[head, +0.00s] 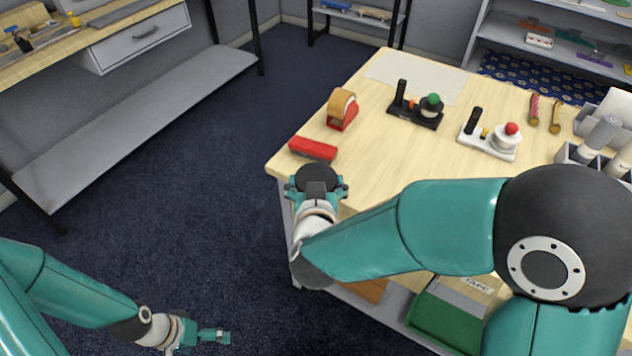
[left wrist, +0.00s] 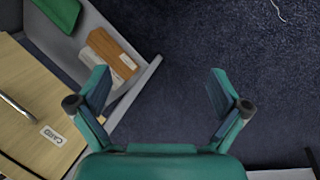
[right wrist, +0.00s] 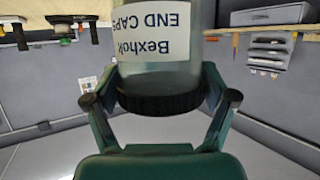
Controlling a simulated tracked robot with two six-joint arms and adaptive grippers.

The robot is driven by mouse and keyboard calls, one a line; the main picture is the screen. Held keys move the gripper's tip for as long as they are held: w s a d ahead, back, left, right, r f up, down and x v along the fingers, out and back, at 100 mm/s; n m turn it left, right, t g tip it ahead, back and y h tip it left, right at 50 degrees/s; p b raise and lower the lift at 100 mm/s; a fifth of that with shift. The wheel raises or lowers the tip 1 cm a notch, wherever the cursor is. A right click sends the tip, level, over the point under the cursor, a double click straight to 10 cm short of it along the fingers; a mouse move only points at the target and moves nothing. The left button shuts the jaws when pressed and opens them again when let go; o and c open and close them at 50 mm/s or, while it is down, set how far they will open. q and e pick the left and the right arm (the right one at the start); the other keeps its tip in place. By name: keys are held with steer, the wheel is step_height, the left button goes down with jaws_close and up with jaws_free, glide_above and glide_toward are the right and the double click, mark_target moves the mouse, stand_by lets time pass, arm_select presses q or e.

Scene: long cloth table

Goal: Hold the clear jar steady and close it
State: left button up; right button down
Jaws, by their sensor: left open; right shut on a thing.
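The clear jar (right wrist: 160,75) has a white label reading "Bexhok END CAPS" and a black lid (right wrist: 160,101). My right gripper (right wrist: 160,88) is shut on it, one finger on each side near the lid. In the head view, my right gripper (head: 318,186) is at the table's near left edge, with the dark lid (head: 317,175) between its fingers; the jar's body is hidden. The lid is on the jar; how tight it is cannot be told. My left gripper (head: 213,337) is low over the floor, away from the jar. In the left wrist view (left wrist: 160,88) it is open and empty.
The wooden tabletop (head: 375,160) carries a red block (head: 313,149), a tape dispenser (head: 342,109), two small fixtures (head: 415,111) (head: 489,139) and a grey caddy (head: 582,158). A shelf under the table holds a green bin (head: 440,320). Open carpet lies to the left.

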arm_select(q)
steer(key=shift+w, duration=0.1)
steer(key=w+d+f, duration=0.2)
steer(key=d, duration=1.1)
steer(key=shift+f, duration=0.3)
